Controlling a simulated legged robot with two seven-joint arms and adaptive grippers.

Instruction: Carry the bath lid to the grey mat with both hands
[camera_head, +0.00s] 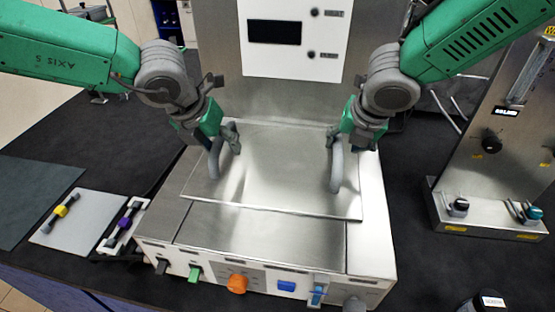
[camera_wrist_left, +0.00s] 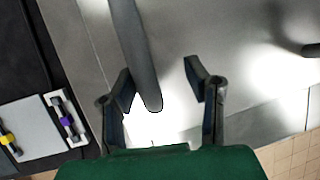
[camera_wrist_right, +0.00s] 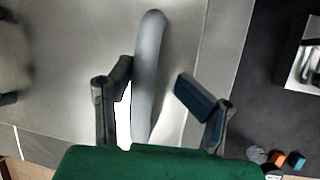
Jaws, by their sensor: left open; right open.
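My left gripper (camera_head: 223,142) is open at the left handle (camera_head: 214,165). In the left wrist view this handle (camera_wrist_left: 136,60) passes between the spread fingers (camera_wrist_left: 158,82), closer to the left finger. My right gripper (camera_head: 350,140) is open at the right handle (camera_head: 337,170). In the right wrist view this handle (camera_wrist_right: 149,65) lies between the fingers (camera_wrist_right: 153,80), closer to the left finger. The grey mat (camera_head: 32,190) lies bare at the far left.
A light plate with a yellow-gripped handle (camera_head: 78,220) and a smaller one with a purple grip (camera_head: 124,225) lie between mat and bath. A steel panel (camera_head: 270,90) stands behind the lid. A metal valve stand (camera_head: 500,150) is at right. Coloured knobs line the bath's front.

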